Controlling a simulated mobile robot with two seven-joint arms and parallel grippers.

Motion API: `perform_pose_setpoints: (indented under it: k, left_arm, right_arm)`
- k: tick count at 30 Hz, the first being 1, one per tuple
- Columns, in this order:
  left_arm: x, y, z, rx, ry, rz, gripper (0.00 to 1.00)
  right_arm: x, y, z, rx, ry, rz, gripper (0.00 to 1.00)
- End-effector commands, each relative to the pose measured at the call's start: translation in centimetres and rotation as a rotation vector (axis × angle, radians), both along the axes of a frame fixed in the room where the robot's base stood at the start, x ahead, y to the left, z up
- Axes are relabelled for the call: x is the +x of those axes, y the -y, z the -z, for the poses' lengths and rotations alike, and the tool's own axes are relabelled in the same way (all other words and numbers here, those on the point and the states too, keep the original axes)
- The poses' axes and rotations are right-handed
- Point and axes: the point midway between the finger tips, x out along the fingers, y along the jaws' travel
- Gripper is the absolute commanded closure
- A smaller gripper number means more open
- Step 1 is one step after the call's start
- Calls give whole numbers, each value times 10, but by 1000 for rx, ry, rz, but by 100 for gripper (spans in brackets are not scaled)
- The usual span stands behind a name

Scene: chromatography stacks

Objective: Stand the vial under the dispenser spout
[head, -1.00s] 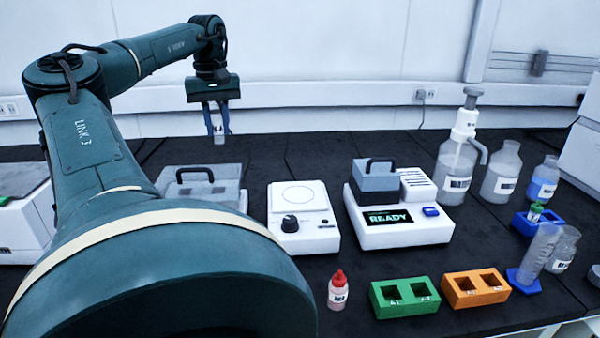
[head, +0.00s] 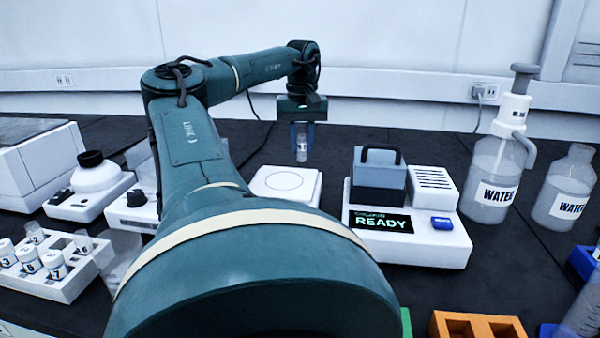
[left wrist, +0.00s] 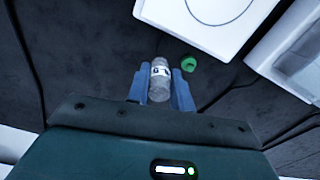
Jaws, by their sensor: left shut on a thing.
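My left gripper (head: 302,140) is shut on a small clear vial (head: 302,150), upright and above the bench behind the white stirrer. In the left wrist view, the vial (left wrist: 159,80) with its white label sits between the two blue fingers (left wrist: 160,88). The dispenser is a WATER bottle (head: 490,180) with a white and grey pump head (head: 515,100) and a spout (head: 527,150) bending down on its right side. The vial is well to the left of the spout. My right gripper is not in view.
A READY device (head: 420,240) with a grey lidded block stands between the gripper and the dispenser. A white stirrer (head: 287,184) is in front of the gripper. Another WATER bottle (head: 563,190) stands right of the spout. A green cap (left wrist: 189,64) lies on the bench near the vial.

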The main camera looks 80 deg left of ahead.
Motion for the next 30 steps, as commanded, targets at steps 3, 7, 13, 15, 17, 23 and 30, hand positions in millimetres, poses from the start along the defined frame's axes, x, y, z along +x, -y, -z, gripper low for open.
perform_pose_setpoints:
  k: [3,7,13,15,17,23,30]
  left_arm:
    - [0,0,19,0,1,1,99]
    - [0,0,30,0,0,1,99]
    - [0,0,57,-1,1,2,99]
    - [0,0,60,0,1,1,99]
    - [0,0,60,1,1,1,99]
    - [0,0,60,0,0,1,99]
    - [0,0,61,0,0,1,65]
  right_arm:
    - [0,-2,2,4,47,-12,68]
    - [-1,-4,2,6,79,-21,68]
    - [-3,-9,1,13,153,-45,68]
    - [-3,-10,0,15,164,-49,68]
    - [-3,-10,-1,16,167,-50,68]
    - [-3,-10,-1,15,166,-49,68]
    - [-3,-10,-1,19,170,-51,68]
